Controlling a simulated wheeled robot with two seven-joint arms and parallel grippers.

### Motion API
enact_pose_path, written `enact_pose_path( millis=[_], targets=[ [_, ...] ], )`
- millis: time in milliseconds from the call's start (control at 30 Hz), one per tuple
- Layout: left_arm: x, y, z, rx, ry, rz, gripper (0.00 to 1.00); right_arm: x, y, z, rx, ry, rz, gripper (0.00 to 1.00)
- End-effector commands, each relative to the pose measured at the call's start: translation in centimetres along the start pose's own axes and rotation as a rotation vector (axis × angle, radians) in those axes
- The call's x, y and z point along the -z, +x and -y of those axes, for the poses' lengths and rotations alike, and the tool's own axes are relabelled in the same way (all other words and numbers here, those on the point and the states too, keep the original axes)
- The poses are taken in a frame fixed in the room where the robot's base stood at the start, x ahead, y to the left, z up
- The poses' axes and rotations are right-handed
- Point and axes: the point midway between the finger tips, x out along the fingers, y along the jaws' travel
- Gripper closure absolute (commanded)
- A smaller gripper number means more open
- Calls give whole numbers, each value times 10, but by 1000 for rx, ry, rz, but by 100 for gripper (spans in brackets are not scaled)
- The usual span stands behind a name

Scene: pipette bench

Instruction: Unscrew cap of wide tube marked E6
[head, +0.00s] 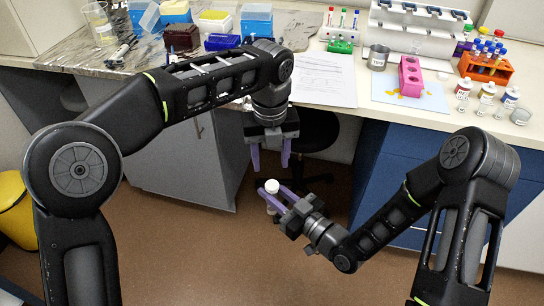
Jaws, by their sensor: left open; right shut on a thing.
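My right gripper (276,201) is shut on a tube (271,208) with a white cap (271,186). It holds the tube roughly upright in the air, in front of the bench and above the floor. The marking on this tube is too small to read. The cap is on top of the tube, above the purple fingers. My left gripper (270,160) is open and empty. Its two purple fingers point down, just above and behind the cap in the picture, and appear apart from it.
A pink rack (410,76) stands on a stained pale sheet on the right bench. Several white-capped bottles (486,97) and an orange tube rack (485,69) are right of it. A green rack (340,45), paper sheet (325,80) and tip boxes stand farther back. A dark stool (315,130) is below the bench.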

Motion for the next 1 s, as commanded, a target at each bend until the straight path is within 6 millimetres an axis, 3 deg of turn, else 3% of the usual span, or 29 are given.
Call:
enact_pose_path(
  millis=[133,533,1000],
  targets=[
    [5,-8,3,-5,43,-5,52,0,0,0,0,0,0,100],
    [5,-3,2,-6,41,-6,52,0,0,0,0,0,0,100],
    [6,58,2,-7,42,-8,52,0,0,0,0,0,0,100]
  ],
)
